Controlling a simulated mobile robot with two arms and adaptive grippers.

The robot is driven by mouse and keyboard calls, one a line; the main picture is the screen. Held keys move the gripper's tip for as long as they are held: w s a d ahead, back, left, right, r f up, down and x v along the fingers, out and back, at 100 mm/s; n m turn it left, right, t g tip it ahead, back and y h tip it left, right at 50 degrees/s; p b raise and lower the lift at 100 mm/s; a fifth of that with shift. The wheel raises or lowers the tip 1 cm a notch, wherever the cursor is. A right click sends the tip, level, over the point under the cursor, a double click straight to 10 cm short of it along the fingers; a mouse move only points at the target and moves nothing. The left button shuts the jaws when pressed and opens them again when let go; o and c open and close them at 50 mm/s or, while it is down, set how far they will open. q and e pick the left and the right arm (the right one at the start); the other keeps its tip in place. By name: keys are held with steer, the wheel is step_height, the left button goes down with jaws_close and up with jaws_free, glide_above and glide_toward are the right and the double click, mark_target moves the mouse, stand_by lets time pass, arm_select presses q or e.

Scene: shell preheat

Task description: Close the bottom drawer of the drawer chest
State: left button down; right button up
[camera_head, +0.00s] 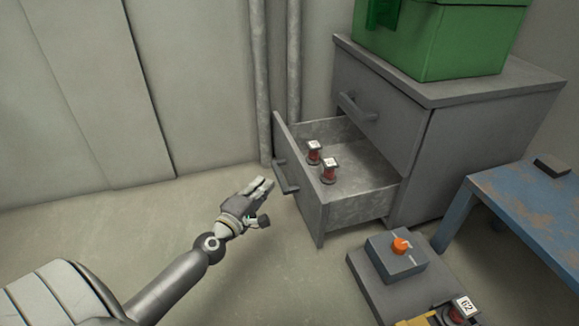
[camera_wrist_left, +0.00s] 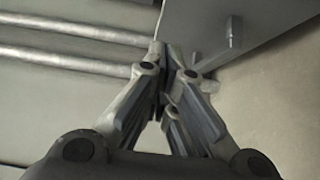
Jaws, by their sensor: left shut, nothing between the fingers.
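The grey drawer chest (camera_head: 410,145) stands at the right in the head view. Its bottom drawer (camera_head: 355,207) is pulled well out, with a bar handle (camera_head: 286,178) on its front. Two small red items with pale tags, one (camera_head: 313,152) behind the other (camera_head: 329,170), stand inside it. My left gripper (camera_head: 268,185) is shut and empty, just left of the drawer front. In the left wrist view the shut fingers (camera_wrist_left: 160,50) reach up near a grey panel with a handle (camera_wrist_left: 232,35). I cannot tell whether they touch it. My right gripper is not in view.
A green box (camera_head: 435,40) sits on top of the chest. A low platform with a grey box and orange knob (camera_head: 400,245) lies near the drawer's right. A worn blue table (camera_head: 520,190) is at the right. Vertical pipes (camera_head: 293,60) run behind. Floor at left is clear.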

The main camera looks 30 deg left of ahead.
arm_select(q)
glide_toward(297, 158)
steer(key=w+a, duration=0.1)
steer(key=a, duration=0.2)
steer(key=shift+w+d+r+b, duration=0.1)
steer(key=shift+w+d+b, duration=0.1)
steer(key=shift+w+d, duration=0.6)
steer(key=shift+w+d+b, duration=0.15)
steer(key=shift+w+d, duration=0.3)
steer(key=shift+w, duration=0.55)
steer(key=shift+d, duration=0.1)
